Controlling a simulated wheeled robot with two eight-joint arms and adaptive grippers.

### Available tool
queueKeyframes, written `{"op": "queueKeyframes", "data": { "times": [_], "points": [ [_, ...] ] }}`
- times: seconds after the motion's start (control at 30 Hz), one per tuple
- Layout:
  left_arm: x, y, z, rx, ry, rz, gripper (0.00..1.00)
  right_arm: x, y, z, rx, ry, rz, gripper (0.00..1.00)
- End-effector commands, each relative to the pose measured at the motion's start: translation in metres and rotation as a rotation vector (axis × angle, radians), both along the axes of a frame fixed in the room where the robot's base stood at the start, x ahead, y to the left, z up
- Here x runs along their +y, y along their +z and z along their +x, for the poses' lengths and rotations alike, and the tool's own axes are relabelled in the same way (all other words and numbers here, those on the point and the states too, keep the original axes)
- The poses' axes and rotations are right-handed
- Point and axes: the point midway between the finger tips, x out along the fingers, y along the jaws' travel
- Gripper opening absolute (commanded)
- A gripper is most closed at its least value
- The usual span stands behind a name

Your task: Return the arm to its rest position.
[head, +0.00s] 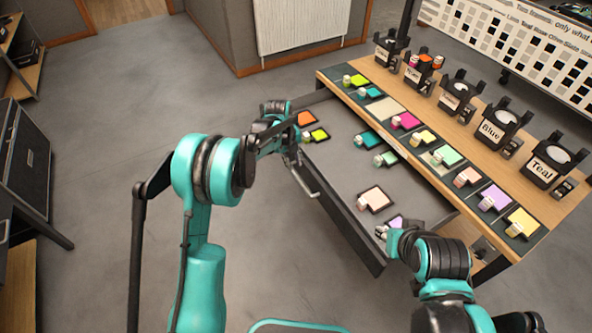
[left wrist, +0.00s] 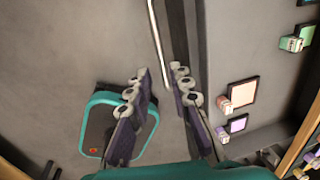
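My left gripper (head: 292,158) is at the front of the pulled-out drawer (head: 340,170), near the far end of its handle (head: 315,183). In the left wrist view its two fingers (left wrist: 160,103) are spread apart with nothing held between them. The bright handle bar (left wrist: 156,45) runs beyond the fingertips; I cannot tell if they touch it. My right arm comes in at the lower right; its gripper (head: 383,232) is over the drawer's near front corner, too small to read.
The drawer holds several colour swatches, including a pink one (head: 374,198) and an orange one (head: 305,118). The desk top (head: 440,150) carries a row of swatches and labelled black stands such as Teal (head: 552,162). The floor (head: 90,120) at left is clear; a dark cabinet (head: 25,155) stands at far left.

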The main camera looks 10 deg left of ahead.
Motion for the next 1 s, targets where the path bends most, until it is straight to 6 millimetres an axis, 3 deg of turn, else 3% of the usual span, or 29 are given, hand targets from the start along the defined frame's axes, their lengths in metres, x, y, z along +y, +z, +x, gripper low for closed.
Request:
{"op": "queueKeyframes", "data": {
  "times": [0.2, 0.77, 0.87, 1.0],
  "points": [
    [0.003, 0.016, -0.002, 0.0, 0.0, 0.0, 0.2, 0.0, 0.0, 0.0, 0.0, 0.0, 0.0, 0.35],
    [0.004, 0.022, -0.004, -0.002, 0.023, -0.001, 0.2, 0.0, 0.0, 0.0, 0.0, 0.0, 0.0, 0.35],
    [0.008, 0.041, -0.014, -0.007, 0.12, -0.009, 0.2, 0.0, 0.0, 0.0, 0.0, 0.0, 0.0, 0.35],
    [0.02, 0.089, -0.044, -0.025, 0.4, -0.041, 0.2, 0.0, 0.0, 0.0, 0.0, 0.0, 0.0, 0.35]
  ]
}}
